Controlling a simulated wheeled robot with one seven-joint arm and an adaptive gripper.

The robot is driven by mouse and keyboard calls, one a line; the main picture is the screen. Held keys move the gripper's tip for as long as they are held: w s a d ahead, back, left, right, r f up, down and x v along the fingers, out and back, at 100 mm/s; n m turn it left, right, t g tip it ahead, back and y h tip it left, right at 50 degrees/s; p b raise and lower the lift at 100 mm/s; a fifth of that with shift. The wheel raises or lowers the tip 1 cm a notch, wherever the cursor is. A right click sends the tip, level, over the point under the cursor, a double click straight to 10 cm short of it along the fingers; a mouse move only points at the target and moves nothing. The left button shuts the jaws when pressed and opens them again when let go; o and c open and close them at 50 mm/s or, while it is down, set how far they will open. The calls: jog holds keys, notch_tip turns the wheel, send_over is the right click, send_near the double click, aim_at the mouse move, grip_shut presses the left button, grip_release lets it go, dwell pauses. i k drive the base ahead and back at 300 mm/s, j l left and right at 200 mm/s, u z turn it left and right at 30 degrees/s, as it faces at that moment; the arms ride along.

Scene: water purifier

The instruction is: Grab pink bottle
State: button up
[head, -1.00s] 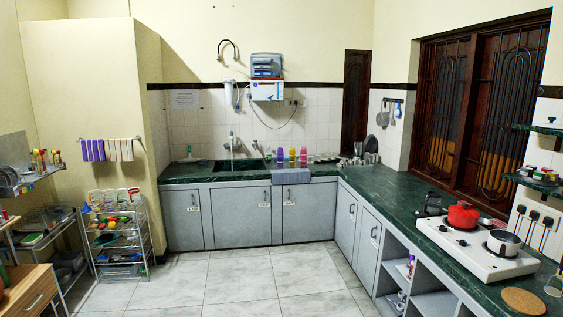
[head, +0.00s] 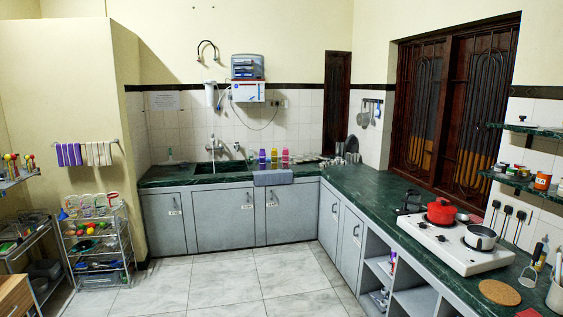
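A small pink bottle (head: 285,157) stands upright on the dark green counter (head: 210,178) along the back wall. It is the rightmost of a short row, with a yellow bottle (head: 274,157) and a purple bottle (head: 262,158) to its left. The bottles are far off and small in the head view. My gripper is not in view.
A sink with a tap (head: 213,148) lies left of the bottles. A grey cloth (head: 273,178) hangs over the counter's front edge. The right counter holds a white stove (head: 457,247) with a red pot (head: 441,211). The tiled floor (head: 240,284) is clear.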

aim_at(285, 152)
jog(key=i+u, duration=0.25)
jog(key=i, duration=0.6)
jog(key=i+j, duration=0.1)
jog(key=i, duration=2)
jog(key=i+j, duration=0.1)
jog(key=i, duration=2)
jog(key=i+j+z, duration=0.2)
jog(key=i+z, duration=0.15)
jog(key=i, duration=0.35)
jog(key=i+j+z, duration=0.35)
jog(key=i, duration=0.3)
jog(key=i+j+z, duration=0.35)
jog(key=i+j, duration=0.4)
jog(key=i, duration=0.15)
